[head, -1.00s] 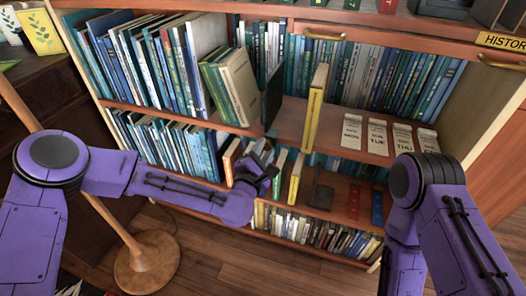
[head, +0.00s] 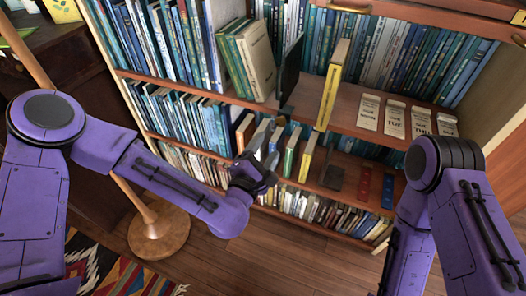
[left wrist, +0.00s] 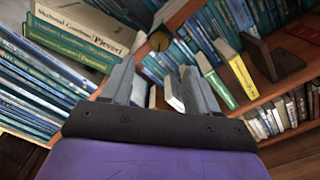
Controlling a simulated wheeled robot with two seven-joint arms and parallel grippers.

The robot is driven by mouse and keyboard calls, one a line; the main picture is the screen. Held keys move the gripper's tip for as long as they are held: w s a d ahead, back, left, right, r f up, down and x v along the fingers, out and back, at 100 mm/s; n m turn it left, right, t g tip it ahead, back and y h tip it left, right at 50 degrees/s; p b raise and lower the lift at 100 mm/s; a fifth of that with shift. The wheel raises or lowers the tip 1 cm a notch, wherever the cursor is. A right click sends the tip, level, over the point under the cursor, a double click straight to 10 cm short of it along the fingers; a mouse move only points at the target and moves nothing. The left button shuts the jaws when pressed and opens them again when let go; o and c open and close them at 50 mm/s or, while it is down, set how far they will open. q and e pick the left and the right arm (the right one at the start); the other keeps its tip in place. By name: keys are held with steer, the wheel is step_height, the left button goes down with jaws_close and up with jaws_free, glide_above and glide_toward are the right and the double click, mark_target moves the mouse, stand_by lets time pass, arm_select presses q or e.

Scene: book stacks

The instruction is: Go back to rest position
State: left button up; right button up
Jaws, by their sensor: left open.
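My left gripper (head: 262,155) is in front of the bookshelf's lower shelf, near a few upright books. In the left wrist view its two fingers (left wrist: 162,85) stand apart with nothing held between them; shelf books show behind the gap. My right arm comes in at the right of the head view, but its gripper is out of sight. A yellow-spined book (head: 332,88) stands upright on the middle shelf. A green book (head: 291,152) and a yellow book (head: 307,157) stand on the shelf below, right of my left gripper.
A dark bookend (head: 332,177) stands on the lower shelf. White label cards (head: 395,119) lie on the shelf above, with red and blue items (head: 363,184) below. A wooden lamp base (head: 158,232) and patterned rug (head: 105,265) are at left. The floor (head: 270,262) before the shelf is clear.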

arm_select(q)
steer(key=shift+s+a, duration=0.25)
steer(key=shift+s, duration=0.4)
